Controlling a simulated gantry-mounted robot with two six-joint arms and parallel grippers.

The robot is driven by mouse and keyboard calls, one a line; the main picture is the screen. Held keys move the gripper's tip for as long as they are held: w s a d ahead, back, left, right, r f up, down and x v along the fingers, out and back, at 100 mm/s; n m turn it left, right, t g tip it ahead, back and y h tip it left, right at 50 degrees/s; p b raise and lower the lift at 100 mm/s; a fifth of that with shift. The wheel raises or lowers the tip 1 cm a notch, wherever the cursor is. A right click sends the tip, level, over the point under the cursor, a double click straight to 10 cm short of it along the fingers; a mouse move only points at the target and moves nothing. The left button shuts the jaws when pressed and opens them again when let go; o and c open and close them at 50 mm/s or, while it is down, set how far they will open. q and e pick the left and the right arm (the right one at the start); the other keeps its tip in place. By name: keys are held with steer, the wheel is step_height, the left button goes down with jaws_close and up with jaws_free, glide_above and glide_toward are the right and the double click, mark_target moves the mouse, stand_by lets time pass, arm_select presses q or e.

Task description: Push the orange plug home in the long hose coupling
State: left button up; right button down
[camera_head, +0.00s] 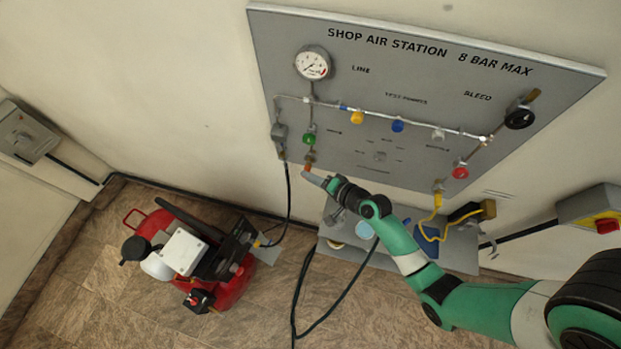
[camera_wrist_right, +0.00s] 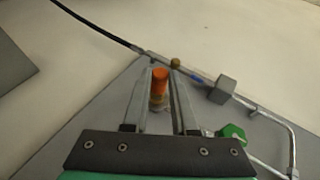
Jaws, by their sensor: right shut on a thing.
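The orange plug (camera_wrist_right: 160,77) stands between the two fingers of my right gripper (camera_wrist_right: 158,90) in the right wrist view. The fingers are closed on it, and a brass-coloured part (camera_wrist_right: 157,100) shows just behind its orange end. In the head view my right gripper (camera_head: 318,178) is at the lower left of the panel, where the orange plug (camera_head: 307,168) shows small beneath a brass fitting (camera_head: 310,156). I cannot tell how deep the plug sits, or which fitting is the long hose coupling. My left gripper is not in view.
The air station panel (camera_head: 440,60) carries a gauge (camera_head: 313,63), a green knob (camera_head: 309,139) and other coloured knobs. A black hose (camera_head: 289,195) hangs close left of my gripper. A red compressor (camera_head: 235,285) stands on the floor, and a grey shelf (camera_head: 455,258) is below the panel.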

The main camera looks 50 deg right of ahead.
steer(key=shift+w+d, duration=0.15)
steer(key=shift+d, duration=0.2)
steer(key=c, duration=0.6)
jaws_free()
steer(key=v, duration=1.1)
steer(key=shift+s+r+p, duration=0.15)
steer(key=shift+s+p, duration=0.1)
steer(key=shift+p, duration=0.05)
